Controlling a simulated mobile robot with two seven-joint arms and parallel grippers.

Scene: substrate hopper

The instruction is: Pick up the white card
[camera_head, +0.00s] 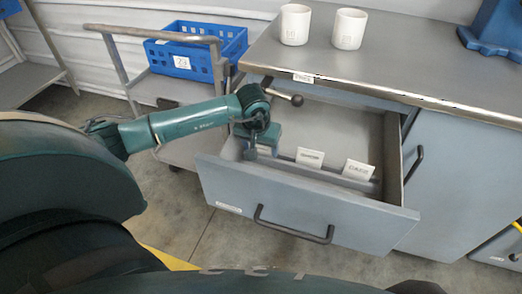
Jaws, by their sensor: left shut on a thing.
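Two white cards with dark print stand in the open drawer (290,222): one card (310,158) in the middle and another card (358,169) to its right. They lean along a low divider. The print is too small to read. My left gripper (250,153) points down inside the drawer at its left end, left of both visible cards and apart from them. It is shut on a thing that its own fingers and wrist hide. I cannot tell whether this is a card. My right gripper is not in view.
The drawer front has a dark handle (293,226). The grey counter (405,62) above bears two white cups (295,24) (349,28) and a blue object (496,28). A trolley (150,88) with a blue crate (182,60) stands left of the counter.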

